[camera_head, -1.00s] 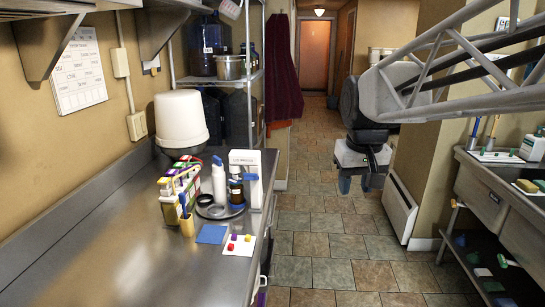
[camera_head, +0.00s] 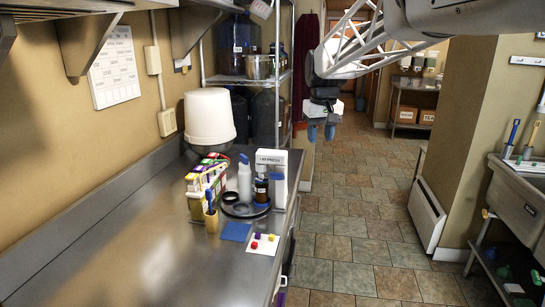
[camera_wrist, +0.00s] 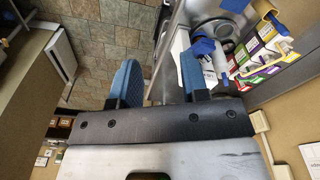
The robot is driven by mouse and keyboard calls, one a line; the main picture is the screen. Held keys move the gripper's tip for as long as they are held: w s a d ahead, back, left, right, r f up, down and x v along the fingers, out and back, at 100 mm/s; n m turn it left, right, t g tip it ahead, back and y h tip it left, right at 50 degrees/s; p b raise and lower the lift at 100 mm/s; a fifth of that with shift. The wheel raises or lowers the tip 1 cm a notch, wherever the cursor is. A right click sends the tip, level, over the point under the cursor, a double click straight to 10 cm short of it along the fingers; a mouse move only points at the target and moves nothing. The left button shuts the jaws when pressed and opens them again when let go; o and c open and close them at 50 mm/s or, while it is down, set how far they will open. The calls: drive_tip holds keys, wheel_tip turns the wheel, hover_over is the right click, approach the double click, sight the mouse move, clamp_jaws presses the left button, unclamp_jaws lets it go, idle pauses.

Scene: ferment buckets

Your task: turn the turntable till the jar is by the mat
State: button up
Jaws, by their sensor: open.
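The turntable (camera_head: 240,211) is a low dark disc on the steel counter. A dark brown jar (camera_head: 261,191) with a pale label stands at its right side, and a white bottle (camera_head: 245,182) stands behind. The blue square mat (camera_head: 236,232) lies flat in front of the turntable, apart from the jar. My gripper (camera_head: 321,133) is open and empty, in the air right of the counter and beyond the turntable. Its two blue fingers also show in the wrist view (camera_wrist: 160,83), spread apart over the floor and counter edge.
A white box (camera_head: 279,168) stands close behind the jar. Cartons (camera_head: 205,182) and a tan cup (camera_head: 211,223) stand left of the turntable. A white card (camera_head: 263,245) with coloured cubes lies in front. A white bucket (camera_head: 209,116) is farther back. The near counter is clear.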

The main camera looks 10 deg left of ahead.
drive_tip(key=w+a+f+n, duration=0.2)
drive_tip(key=w+a+f, duration=0.1)
drive_tip(key=w+a, duration=0.95)
drive_tip(key=n+g, duration=0.1)
drive_tip(key=n, duration=0.1)
hover_over(243, 155)
wheel_tip(243, 155, down, 7)
drive_tip(key=shift+d+f, duration=0.15)
drive_tip(key=shift+f, duration=0.2)
drive_tip(key=shift+f, duration=3.8)
clamp_jaws()
